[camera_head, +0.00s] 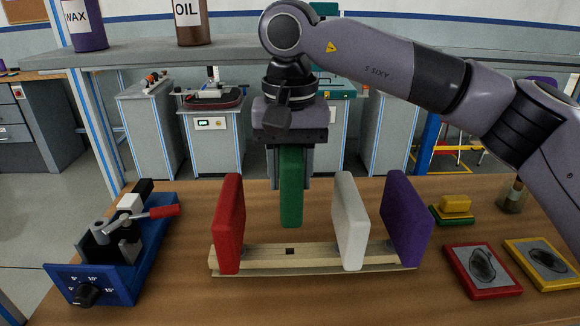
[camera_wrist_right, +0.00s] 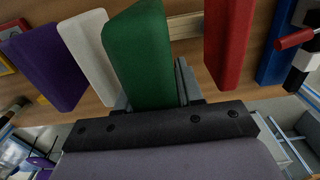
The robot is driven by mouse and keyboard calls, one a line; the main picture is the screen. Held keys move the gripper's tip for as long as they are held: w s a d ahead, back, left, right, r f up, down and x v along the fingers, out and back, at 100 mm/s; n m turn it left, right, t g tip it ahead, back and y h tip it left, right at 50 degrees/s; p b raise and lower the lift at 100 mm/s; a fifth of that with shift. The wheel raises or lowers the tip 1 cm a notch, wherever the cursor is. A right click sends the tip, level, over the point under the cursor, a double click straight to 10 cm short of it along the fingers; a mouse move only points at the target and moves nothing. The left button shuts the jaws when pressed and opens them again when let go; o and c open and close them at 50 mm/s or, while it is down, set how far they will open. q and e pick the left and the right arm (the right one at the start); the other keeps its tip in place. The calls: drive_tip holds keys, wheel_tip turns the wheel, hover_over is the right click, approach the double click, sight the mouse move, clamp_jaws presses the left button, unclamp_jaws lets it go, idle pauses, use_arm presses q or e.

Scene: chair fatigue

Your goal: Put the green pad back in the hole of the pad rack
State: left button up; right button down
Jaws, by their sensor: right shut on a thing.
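The green pad (camera_head: 291,190) is held upright in my right gripper (camera_head: 291,170), above the rack between the red and white pads. In the right wrist view, the green pad (camera_wrist_right: 150,60) stands out from the jaws of my right gripper (camera_wrist_right: 155,95). The wooden pad rack (camera_head: 318,261) lies on the table. Its bare dark square hole (camera_head: 290,251) shows below the green pad, a gap apart from it. The rack holds a red pad (camera_head: 228,224), a white pad (camera_head: 350,222) and a purple pad (camera_head: 406,218). My left gripper is not in view.
A blue device with a red-handled lever (camera_head: 120,245) stands at the left of the table. Red (camera_head: 482,272) and yellow (camera_head: 545,264) framed plates and a yellow block (camera_head: 456,204) lie at the right.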

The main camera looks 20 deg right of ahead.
drive_tip(key=shift+f+b, duration=1.6)
drive_tip(key=shift+f, duration=1.1)
drive_tip(key=shift+p, duration=0.3)
drive_tip(key=shift+f+b, duration=1.35)
drive_tip(key=shift+f, duration=0.65)
drive_tip(key=c, duration=0.6)
unclamp_jaws()
drive_tip(key=shift+c, duration=0.2)
